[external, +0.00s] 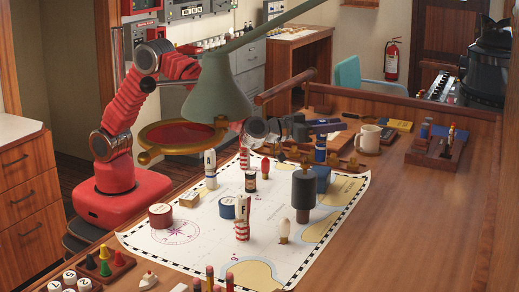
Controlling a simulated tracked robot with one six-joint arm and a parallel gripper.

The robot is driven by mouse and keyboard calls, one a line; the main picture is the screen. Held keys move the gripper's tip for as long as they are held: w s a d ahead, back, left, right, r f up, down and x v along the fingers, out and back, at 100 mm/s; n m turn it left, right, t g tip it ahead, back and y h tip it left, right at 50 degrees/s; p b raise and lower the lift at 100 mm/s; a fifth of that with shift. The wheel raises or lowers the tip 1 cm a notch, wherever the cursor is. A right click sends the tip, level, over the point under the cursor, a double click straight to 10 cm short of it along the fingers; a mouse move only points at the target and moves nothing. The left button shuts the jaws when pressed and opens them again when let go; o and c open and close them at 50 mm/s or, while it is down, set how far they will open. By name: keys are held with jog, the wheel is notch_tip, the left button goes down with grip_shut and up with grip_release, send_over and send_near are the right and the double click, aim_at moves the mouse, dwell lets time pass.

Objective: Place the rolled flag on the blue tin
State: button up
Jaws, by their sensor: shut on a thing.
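My gripper (246,142) is near the middle of the view, beyond the green lamp shade, which hides part of my arm. The blue tin (227,209) is low and round with a pale label, on the chart nearer the camera. It is below and a little left of my gripper, apart from it.
The white chart (190,213) covers much of the desk. The lamp shade (218,92) hangs over the left side.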

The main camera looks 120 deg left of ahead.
jog(key=shift+f, duration=1.85)
jog(key=shift+f, duration=0.1)
jog(key=o, duration=1.1)
jog(key=v, duration=1.2)
jog(key=shift+r, duration=0.2)
